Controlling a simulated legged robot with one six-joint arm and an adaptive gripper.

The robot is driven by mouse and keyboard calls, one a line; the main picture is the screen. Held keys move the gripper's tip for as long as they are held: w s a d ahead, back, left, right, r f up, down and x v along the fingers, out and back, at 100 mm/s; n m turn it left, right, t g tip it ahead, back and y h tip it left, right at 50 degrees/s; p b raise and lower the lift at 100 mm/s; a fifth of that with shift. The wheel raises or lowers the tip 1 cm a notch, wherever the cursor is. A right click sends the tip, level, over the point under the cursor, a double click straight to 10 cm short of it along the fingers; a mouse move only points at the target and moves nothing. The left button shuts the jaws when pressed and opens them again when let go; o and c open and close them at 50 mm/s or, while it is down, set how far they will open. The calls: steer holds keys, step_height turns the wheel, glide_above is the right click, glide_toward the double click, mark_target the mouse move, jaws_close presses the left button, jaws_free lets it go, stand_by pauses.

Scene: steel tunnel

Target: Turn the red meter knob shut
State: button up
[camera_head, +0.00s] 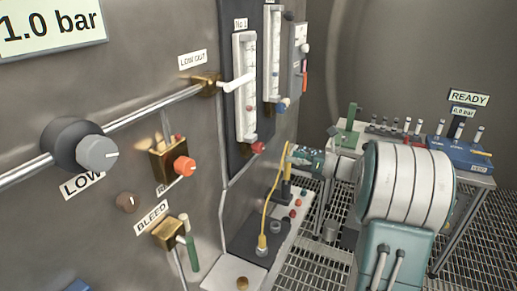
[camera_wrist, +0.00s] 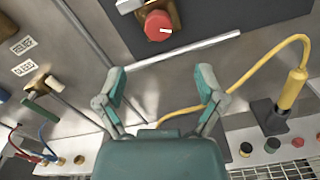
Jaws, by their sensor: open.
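The red meter knob (camera_head: 258,148) sits at the foot of the flow meter marked No 1 (camera_head: 245,85) on the steel wall panel. In the wrist view the red knob (camera_wrist: 158,25) is at the top centre, with a short white mark on its face. My gripper (camera_wrist: 160,84) is open and empty, its two teal fingers spread below the knob in the picture and apart from it. In the head view my gripper (camera_head: 298,157) is to the right of the knob, partly hidden by the yellow cable.
A yellow cable (camera_head: 266,205) arches near my gripper; its yellow plug (camera_wrist: 293,90) stands right of the fingers. Left on the panel are an orange-red knob (camera_head: 184,166), a grey LOW knob (camera_head: 97,153) and a bleed valve (camera_head: 168,232). A bench (camera_head: 480,180) with instruments stands behind.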

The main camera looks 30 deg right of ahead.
mark_target(262, 149)
steer(key=x, duration=1)
steer(key=shift+w+a, duration=0.2)
steer(key=shift+w, duration=0.05)
steer(key=c, duration=1.1)
